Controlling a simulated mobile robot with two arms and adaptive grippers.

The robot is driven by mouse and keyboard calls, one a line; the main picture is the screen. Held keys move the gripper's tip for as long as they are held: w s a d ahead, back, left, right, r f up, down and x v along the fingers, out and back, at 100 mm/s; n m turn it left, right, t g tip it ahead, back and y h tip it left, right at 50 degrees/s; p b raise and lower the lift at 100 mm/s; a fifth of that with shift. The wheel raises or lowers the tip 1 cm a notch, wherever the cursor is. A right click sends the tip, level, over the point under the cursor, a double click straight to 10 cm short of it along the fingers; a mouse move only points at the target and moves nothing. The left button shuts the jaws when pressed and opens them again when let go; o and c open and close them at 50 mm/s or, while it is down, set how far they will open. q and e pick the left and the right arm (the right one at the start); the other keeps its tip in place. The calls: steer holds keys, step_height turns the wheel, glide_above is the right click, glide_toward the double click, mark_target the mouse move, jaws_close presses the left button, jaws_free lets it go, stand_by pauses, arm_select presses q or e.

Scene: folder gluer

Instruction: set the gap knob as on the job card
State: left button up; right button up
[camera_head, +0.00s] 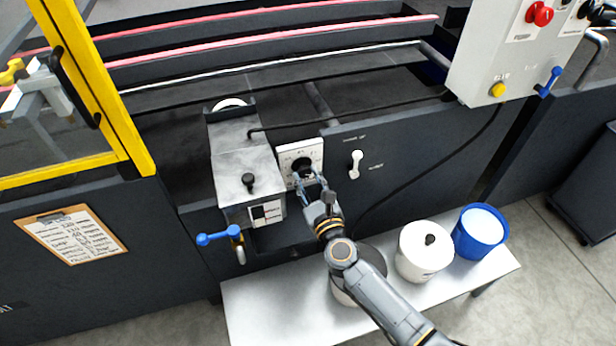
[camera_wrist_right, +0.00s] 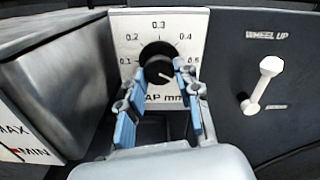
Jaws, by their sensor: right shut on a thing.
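The black gap knob (camera_wrist_right: 158,62) sits on a white dial plate (camera_wrist_right: 190,24) marked 0.1 to 0.5 with "GAP mm" below; its pointer line aims to the lower right, below the 0.5 mark. In the head view the knob (camera_head: 302,166) is partly covered by my gripper. My right gripper (camera_wrist_right: 162,80) has its blue-padded fingers on either side of the knob and is shut on it; it also shows in the head view (camera_head: 308,182). The job card (camera_head: 72,236) is a handwritten sheet on a clipboard at the left; its writing is too small to read surely. My left gripper is not in view.
A metal glue tank (camera_head: 246,170) with a MAX/MIN gauge and blue-handled valve stands just left of the dial. A white wheel lever (camera_head: 355,164) is to the right. A white bench (camera_head: 270,305) below holds a lidded pot (camera_head: 424,258) and blue bucket (camera_head: 480,236).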

steer(key=n+p, duration=0.1)
steer(key=n, duration=0.2)
steer(key=shift+n, duration=0.4)
steer(key=n+p, duration=0.1)
steer(key=n, duration=0.3)
steer(key=shift+r+n, duration=0.1)
steer(key=shift+n, duration=0.2)
steer(key=n+p, duration=0.1)
steer(key=n, duration=0.3)
steer(key=n+p, duration=0.1)
steer(key=n, duration=0.3)
steer(key=shift+r, duration=0.1)
steer(key=n+p, duration=0.1)
steer(key=n, duration=0.3)
steer(key=shift+n, duration=0.3)
steer(key=n, duration=0.3)
steer(key=shift+n+p, duration=0.4)
steer(key=n, duration=0.4)
steer(key=shift+p, duration=0.35)
steer(key=shift+s+n, duration=0.1)
steer(key=shift+n, duration=1.7)
